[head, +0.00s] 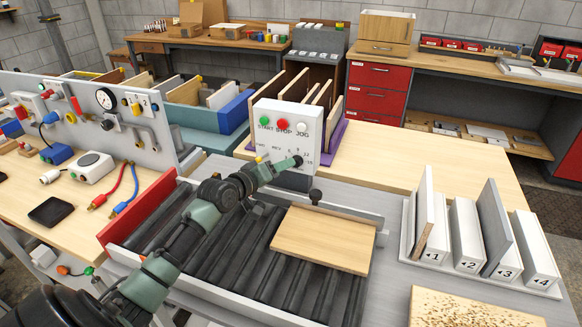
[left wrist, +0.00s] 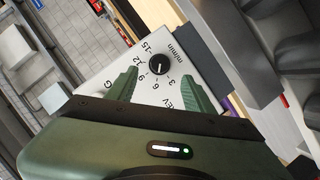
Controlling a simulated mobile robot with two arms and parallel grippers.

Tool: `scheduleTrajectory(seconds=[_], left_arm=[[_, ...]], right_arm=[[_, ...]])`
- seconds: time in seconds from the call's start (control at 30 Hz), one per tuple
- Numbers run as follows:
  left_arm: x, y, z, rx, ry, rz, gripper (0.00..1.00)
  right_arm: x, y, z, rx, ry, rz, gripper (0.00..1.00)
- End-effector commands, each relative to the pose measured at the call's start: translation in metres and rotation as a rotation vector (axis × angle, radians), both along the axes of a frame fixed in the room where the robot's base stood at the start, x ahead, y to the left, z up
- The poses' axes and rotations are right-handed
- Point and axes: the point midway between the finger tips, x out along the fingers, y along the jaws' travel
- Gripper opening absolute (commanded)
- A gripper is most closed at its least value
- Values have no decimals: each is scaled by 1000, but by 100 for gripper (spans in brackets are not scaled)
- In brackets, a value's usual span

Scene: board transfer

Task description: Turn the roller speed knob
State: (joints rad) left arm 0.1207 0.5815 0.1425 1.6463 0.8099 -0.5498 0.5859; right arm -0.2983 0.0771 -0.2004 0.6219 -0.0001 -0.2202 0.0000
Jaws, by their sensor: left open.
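The roller speed knob (left wrist: 159,65) is a small black round knob on the white face of the control box. In the left wrist view a printed scale from 3 to 15 m/min rings part of it, and its white mark points roughly toward the 6. My left gripper (left wrist: 158,78) is open, with one green finger on each side below the knob. No contact with the knob shows. In the head view the gripper (head: 292,162) is at the lower part of the control box (head: 313,120) and hides the knob. My right gripper is not in view.
Green, red and white buttons (head: 283,125) sit above the scale. The roller conveyor (head: 270,245) lies under my arm and carries a wooden board (head: 323,238). A numbered white rack (head: 465,230) stands at the right. A panel with a gauge (head: 106,98) stands at the left.

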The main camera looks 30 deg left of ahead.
Motion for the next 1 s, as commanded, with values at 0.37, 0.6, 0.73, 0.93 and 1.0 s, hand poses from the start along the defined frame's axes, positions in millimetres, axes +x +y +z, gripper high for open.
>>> scheduleTrajectory(seconds=[0.37, 0.6, 0.73, 0.93, 1.0], left_arm=[[50, -3, -13, -1, 0, 0, 52], [55, -3, -15, 0, 1, -1, 52], [55, -3, -15, 0, 1, -1, 52], [55, -3, -15, 0, 1, -1, 0], [55, -3, -15, 0, 1, 0, 0]], right_arm=[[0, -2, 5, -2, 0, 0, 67], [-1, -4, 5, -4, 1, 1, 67], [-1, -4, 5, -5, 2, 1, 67], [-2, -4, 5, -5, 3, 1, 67], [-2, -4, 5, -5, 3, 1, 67]])
